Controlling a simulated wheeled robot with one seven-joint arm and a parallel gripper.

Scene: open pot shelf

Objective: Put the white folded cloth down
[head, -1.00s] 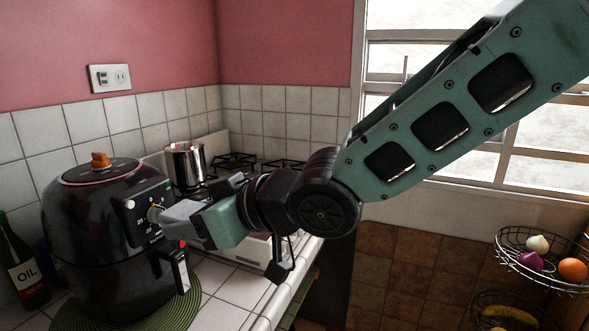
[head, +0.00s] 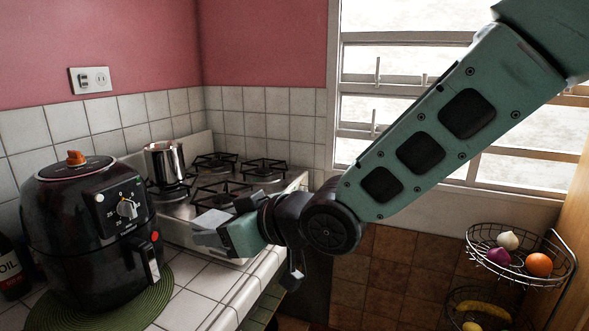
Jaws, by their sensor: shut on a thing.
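My gripper (head: 207,235) reaches in from the right, over the near edge of the tiled counter (head: 200,279) in front of the stove. It is shut on the white folded cloth (head: 212,218), which shows as a small pale flat piece at the jaws. The rest of the cloth is hidden behind the gripper. I cannot tell whether the cloth touches the counter or the stove.
A black air fryer (head: 75,240) stands on a green round mat (head: 152,300) at left, close to my gripper. Behind is the stove (head: 200,192) with a metal pot (head: 165,163). An oil bottle (head: 12,268) stands far left. A wire fruit basket (head: 490,268) is at right.

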